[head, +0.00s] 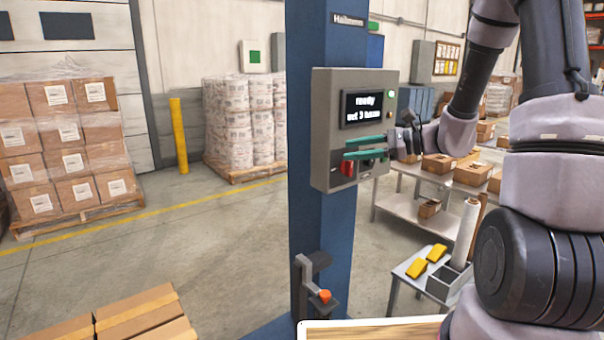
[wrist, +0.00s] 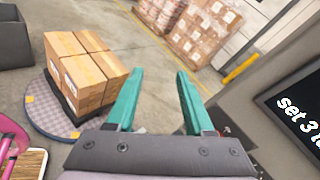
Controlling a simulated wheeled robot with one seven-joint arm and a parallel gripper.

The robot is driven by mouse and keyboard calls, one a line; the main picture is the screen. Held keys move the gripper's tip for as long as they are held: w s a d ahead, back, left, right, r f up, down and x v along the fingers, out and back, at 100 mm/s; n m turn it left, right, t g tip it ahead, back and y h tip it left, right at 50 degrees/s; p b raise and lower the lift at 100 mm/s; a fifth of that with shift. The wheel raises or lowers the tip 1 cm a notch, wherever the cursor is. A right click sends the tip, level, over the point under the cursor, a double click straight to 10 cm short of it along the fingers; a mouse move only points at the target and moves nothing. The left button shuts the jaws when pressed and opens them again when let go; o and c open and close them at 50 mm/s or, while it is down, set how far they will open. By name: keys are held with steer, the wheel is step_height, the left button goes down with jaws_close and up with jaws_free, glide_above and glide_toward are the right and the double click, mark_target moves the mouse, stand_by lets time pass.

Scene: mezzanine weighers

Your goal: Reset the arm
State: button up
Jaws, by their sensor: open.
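My gripper (head: 366,148) has green fingers and is in front of the grey control box on the blue column in the head view. In the wrist view the fingers of my gripper (wrist: 167,82) are spread apart with nothing between them, only floor behind. The control box (head: 321,110) has a screen (head: 369,106) with white text, a green button (head: 391,93) and a red knob (head: 347,168). The fingers partly cover the lower controls. Whether they touch the box I cannot tell. The screen also shows at the right of the wrist view (wrist: 297,108).
The blue column (head: 305,240) stands mid-view. Wrapped cartons (head: 70,140) and wrapped sacks (head: 240,120) stand behind, near a yellow post (head: 178,135). Stacked boxes (wrist: 85,70) sit on a round platform (wrist: 45,112). A bench (head: 400,205) with cartons is at right. Open floor lies left.

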steer(key=s+r+n+g+h, duration=0.2)
steer(key=s+r+n+h, duration=0.15)
steer(key=s, duration=0.35)
steer(key=s+r+n+g+h, duration=0.1)
steer(key=s+r+n+h, duration=0.15)
steer(key=s+n, duration=0.35)
steer(key=s+d+r+n+t+h, duration=0.3)
steer(key=s+d+r+t+h, duration=0.2)
steer(key=d, duration=0.4)
steer(key=shift+s+d+r+h, duration=0.3)
steer(key=shift+s+r+h, duration=0.5)
steer(key=shift+s, duration=0.1)
